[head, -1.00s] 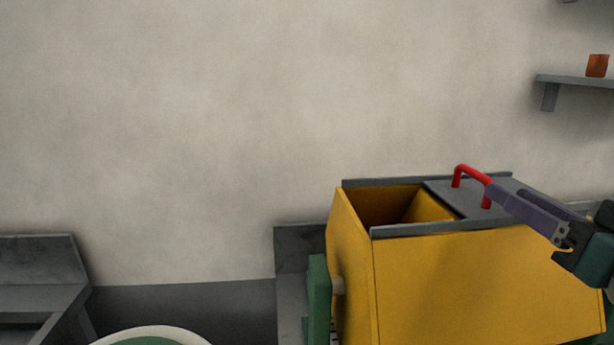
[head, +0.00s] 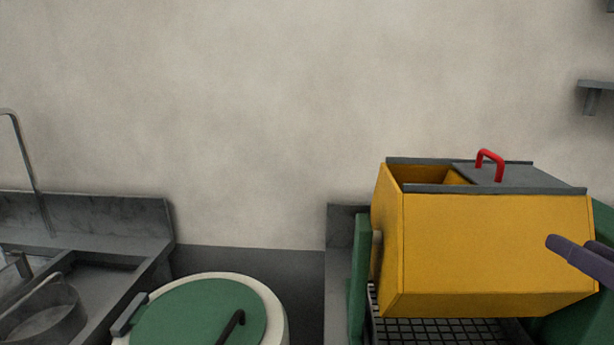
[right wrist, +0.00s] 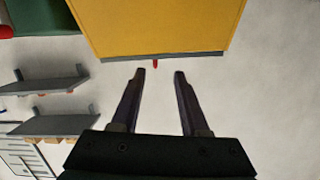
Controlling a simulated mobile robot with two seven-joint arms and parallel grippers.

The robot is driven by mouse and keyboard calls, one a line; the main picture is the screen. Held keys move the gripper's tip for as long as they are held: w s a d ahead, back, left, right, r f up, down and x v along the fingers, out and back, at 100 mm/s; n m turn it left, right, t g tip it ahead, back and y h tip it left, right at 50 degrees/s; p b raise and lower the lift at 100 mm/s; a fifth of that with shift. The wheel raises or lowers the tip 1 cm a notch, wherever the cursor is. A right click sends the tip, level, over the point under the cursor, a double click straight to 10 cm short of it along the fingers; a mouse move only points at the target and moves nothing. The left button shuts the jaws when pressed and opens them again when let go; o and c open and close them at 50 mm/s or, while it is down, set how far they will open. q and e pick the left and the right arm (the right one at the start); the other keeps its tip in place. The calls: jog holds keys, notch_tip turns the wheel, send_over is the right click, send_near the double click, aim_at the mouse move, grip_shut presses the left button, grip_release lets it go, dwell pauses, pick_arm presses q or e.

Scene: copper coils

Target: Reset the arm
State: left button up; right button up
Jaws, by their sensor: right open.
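My right gripper (head: 556,243) is at the right edge of the head view, in front of the yellow box's (head: 490,250) right part. In the right wrist view its two fingers (right wrist: 159,74) are spread apart with nothing between them. The yellow box (right wrist: 160,25) is ahead of them in that view. On top of the box, a grey sliding lid (head: 510,176) with a red handle (head: 490,160) covers the right side. The left part of the top is open. The gripper is apart from the handle. My left gripper is not in view.
A round green-lidded container (head: 200,315) stands left of the box. A sink with a tap (head: 22,150) and a pot (head: 45,310) is at the far left. A dark grid (head: 440,330) lies under the box. Wall shelves (head: 598,86) are at the right.

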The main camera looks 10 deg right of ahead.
jog(key=s+a+f+n+g+y, duration=0.4)
jog(key=s+a+f+n+g, duration=0.2)
jog(key=s+a+f+g, duration=0.65)
jog(key=w+a+p+v, duration=0.1)
jog(key=w+p+v, duration=0.1)
jog(key=p+v, duration=1.2)
jog(key=w+a+r+p+v, duration=0.1)
jog(key=w+p+v, duration=0.1)
jog(key=p+v, duration=1.3)
jog(key=shift+a+r, duration=0.3)
jog(key=shift+r, duration=0.65)
